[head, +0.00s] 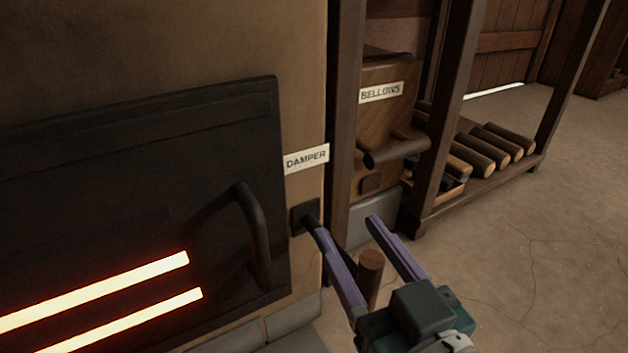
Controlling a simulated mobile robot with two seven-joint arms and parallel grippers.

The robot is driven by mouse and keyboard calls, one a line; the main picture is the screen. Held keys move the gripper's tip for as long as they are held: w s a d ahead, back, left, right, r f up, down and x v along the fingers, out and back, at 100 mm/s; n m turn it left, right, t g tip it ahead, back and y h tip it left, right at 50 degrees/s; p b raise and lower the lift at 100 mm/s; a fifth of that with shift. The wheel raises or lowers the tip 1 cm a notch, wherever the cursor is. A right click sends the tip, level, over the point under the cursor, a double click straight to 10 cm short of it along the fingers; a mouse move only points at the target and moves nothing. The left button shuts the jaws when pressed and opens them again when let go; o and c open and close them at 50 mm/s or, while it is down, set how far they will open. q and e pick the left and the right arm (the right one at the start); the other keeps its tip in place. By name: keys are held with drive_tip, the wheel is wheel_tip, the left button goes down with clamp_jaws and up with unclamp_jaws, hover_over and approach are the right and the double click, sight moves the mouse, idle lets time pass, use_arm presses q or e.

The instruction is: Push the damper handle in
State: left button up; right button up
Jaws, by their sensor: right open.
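The damper handle is a dark rod with a round wooden grip (371,268). It sticks out from a small dark plate (302,214) on the stove wall, under the white "DAMPER" label (306,158). My right gripper (346,225) is open, with two purple fingers pointing at the wall. The left finger overlaps part of the rod, and the wooden grip shows between the fingers. I cannot tell whether a finger touches the handle. My left gripper is not in view.
A dark stove door (130,205) with a curved handle (254,235) and glowing slots is at left. A wooden post (345,120) stands right of the damper. Beyond it are the bellows box (385,125) and a rack of logs (490,150). The floor (540,260) at right is clear.

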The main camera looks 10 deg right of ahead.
clamp_jaws()
idle(0.4)
idle(0.9)
